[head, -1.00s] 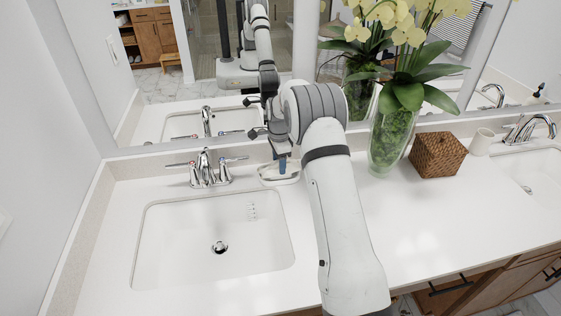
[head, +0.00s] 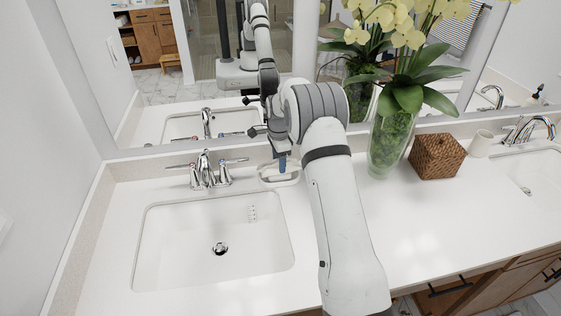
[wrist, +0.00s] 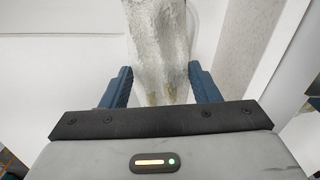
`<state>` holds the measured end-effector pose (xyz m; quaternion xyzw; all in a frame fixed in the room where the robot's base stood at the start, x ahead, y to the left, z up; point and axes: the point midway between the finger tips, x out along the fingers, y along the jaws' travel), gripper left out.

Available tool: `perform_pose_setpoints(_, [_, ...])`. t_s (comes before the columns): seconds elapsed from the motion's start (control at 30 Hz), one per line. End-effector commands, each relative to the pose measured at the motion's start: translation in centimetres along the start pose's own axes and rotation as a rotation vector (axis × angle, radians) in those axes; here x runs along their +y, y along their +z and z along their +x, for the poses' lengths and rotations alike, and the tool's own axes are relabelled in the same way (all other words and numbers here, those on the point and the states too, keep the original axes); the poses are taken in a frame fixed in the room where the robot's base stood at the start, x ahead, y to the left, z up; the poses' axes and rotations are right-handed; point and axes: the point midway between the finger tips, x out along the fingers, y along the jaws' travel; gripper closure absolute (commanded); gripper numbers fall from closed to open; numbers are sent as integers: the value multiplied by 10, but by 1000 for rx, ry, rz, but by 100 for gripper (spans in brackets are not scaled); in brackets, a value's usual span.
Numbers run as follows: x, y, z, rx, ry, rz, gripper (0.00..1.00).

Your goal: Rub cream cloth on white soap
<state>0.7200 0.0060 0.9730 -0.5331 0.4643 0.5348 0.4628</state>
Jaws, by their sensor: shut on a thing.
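My gripper (head: 282,164) points down over a small pale oval dish (head: 279,181) on the counter, right of the left faucet. In the wrist view the two blue fingers (wrist: 160,88) stand on either side of a pale, rough-textured thing that looks like the cream cloth (wrist: 160,50). The gripper is shut on it, and it stretches away beyond the fingertips. In the head view my arm and gripper hide most of the cloth. I cannot make out the white soap separately from the dish.
A white sink (head: 215,245) with a chrome faucet (head: 207,172) lies at front left. A glass vase (head: 388,145) of yellow orchids, a woven box (head: 436,156) and a white cup (head: 481,144) stand right of my arm. A mirror runs behind. The counter at front right is clear.

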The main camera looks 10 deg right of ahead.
Motion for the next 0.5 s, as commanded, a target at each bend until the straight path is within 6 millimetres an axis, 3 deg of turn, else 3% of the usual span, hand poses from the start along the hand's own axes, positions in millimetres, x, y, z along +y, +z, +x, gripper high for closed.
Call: perform_pose_setpoints(0.5, [-1,0,-46,0,-3,0,63])
